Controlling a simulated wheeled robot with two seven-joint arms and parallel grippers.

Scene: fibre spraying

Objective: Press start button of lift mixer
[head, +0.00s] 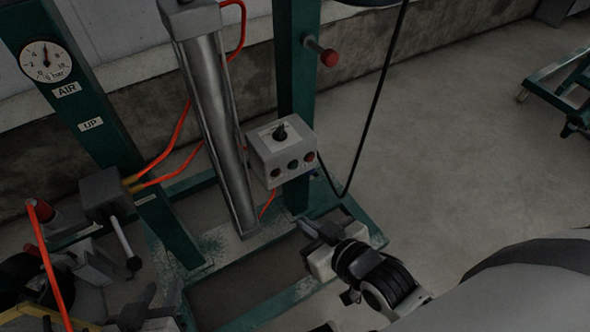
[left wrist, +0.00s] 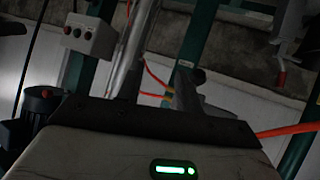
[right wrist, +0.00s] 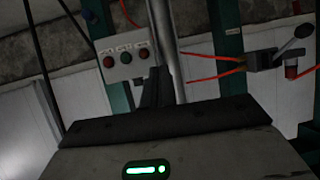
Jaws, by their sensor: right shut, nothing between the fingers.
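The lift mixer's grey control box (head: 281,150) is mounted on a green post, with a black knob on its top face and a row of buttons on its front. In the right wrist view the box (right wrist: 126,57) shows a red, a green and another red button. It also shows in the left wrist view (left wrist: 90,36). My right gripper (head: 312,229) is shut and empty, below and a little right of the box, apart from it. My left gripper (head: 150,300) is at the bottom left, open and empty, partly cut off by the picture edge.
A metal cylinder (head: 218,130) stands left of the box, with orange hoses nearby. A pressure gauge (head: 45,62) is on the left green post. A lever valve (head: 108,200) sits above my left gripper. A black cable (head: 375,110) hangs right of the box. Floor at the right is mostly clear.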

